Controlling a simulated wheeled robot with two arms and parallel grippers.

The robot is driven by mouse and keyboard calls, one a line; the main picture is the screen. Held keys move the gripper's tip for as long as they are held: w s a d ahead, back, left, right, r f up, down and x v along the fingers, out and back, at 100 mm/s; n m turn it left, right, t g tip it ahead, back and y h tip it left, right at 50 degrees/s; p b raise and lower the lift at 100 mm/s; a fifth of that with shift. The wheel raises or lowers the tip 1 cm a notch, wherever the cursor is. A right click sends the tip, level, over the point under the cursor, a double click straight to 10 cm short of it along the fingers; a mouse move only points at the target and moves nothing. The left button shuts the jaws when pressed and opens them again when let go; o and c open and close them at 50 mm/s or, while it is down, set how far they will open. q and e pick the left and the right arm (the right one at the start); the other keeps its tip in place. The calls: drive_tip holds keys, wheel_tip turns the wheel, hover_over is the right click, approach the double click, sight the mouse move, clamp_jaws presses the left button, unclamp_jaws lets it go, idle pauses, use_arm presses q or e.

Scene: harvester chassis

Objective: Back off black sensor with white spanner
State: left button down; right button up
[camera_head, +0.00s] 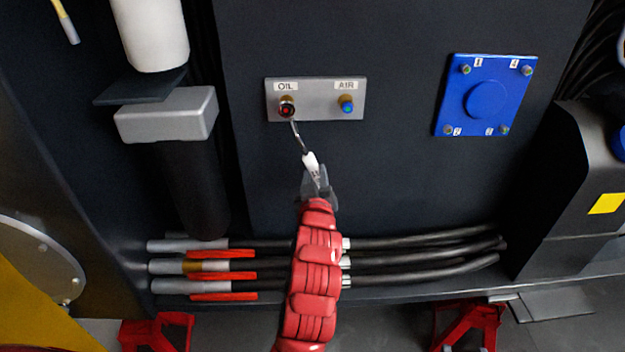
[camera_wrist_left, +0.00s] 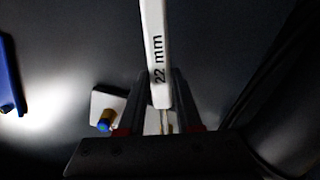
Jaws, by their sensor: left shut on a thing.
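The white spanner (camera_head: 311,162) is held by my left gripper (camera_head: 317,182), which is shut on its handle. Its thin grey end reaches up to the lower edge of the dark sensor with a red centre (camera_head: 286,107), under the OIL label. I cannot tell whether the jaw is around the sensor or only beside it. In the left wrist view the spanner (camera_wrist_left: 155,50) runs upward between the fingers, with "22 mm" on its handle. The dark sensor is not clearly visible there. My right gripper is not in view.
A blue-tipped sensor (camera_head: 347,106) under the AIR label shares the grey plate (camera_head: 317,98). A blue bolted cover (camera_head: 486,72) is to the right. A grey-topped cylinder (camera_head: 167,115) is to the left. Black hoses (camera_head: 420,260) run below. The dark panel between is clear.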

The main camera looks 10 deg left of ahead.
use_arm(q)
drive_tip(key=shift+w+d+r+n+b, duration=0.1)
drive_tip(key=shift+d+r+n+b, duration=0.3)
drive_tip(key=shift+b, duration=0.6)
drive_tip(key=f+p+v, duration=0.1)
drive_tip(key=p+v, duration=0.6)
drive_tip(key=v, duration=0.3)
drive_tip(key=shift+s+d, duration=0.25)
drive_tip(key=shift+s, duration=0.1)
drive_tip(key=shift+f, duration=0.1)
